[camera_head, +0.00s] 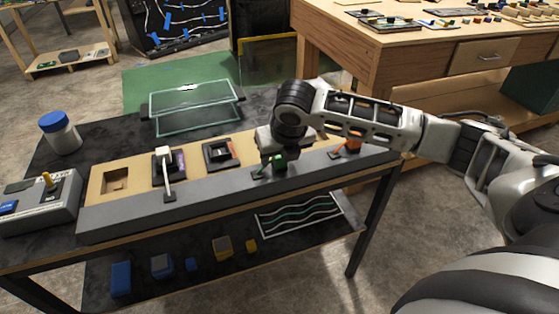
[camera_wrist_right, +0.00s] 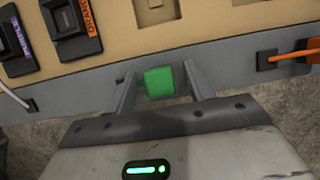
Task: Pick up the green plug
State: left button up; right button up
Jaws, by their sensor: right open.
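The green plug (camera_head: 279,162) is a small block at the front ledge of the console (camera_head: 125,221), with a short green cable beside it on the left. In the right wrist view the green plug (camera_wrist_right: 159,82) lies between the two spread fingers of my right gripper (camera_wrist_right: 160,88). A gap shows on each side of the plug, so the fingers are apart from it. In the head view my right gripper (camera_head: 278,158) reaches down over the console from the right, and its wrist hides part of the panel. My left gripper is not in view.
A white plug (camera_head: 163,152) sits in a socket further left, its cable running to the ledge. An orange plug (camera_head: 354,143) is to the right. A control box (camera_head: 38,203), a blue-lidded jar (camera_head: 59,132) and a glass-like frame (camera_head: 195,106) stand around the console.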

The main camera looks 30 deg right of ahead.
jog(key=c, duration=1.1)
